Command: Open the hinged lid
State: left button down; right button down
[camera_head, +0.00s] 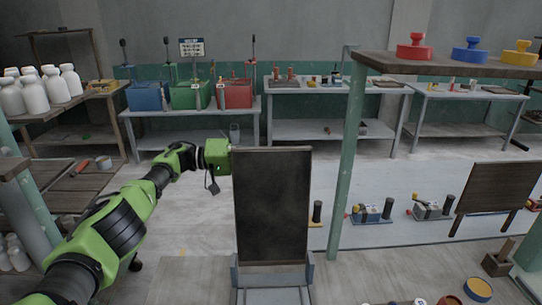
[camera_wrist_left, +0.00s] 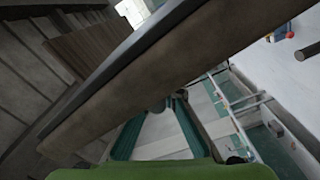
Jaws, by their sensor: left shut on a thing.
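The hinged lid (camera_head: 272,205) is a dark brown panel standing about upright in the head view. Its lower edge meets a blue-grey box frame (camera_head: 270,284) at the bottom of the picture. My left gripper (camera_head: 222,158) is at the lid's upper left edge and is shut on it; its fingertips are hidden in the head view. In the left wrist view the lid (camera_wrist_left: 150,75) crosses as a broad slanted brown band, with the green fingers (camera_wrist_left: 164,104) reaching up to it. My right gripper is not in view.
A teal post (camera_head: 350,150) and a shelf with red, blue and yellow knobs stand right of the lid. Blue, green and red bins (camera_head: 188,96) sit on a bench behind. White bottles (camera_head: 45,88) stand at left. Another brown panel (camera_head: 495,187) is at right.

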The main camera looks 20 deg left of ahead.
pick_arm(q)
jog(key=shift+s+f, duration=0.15)
jog(key=shift+f, duration=0.15)
jog(key=c, duration=2.4)
grip_release()
jog(key=shift+o, duration=1.2)
notch_tip(320, 180, up, 10)
jog(key=shift+r, duration=0.1)
jog(key=shift+w, duration=0.2)
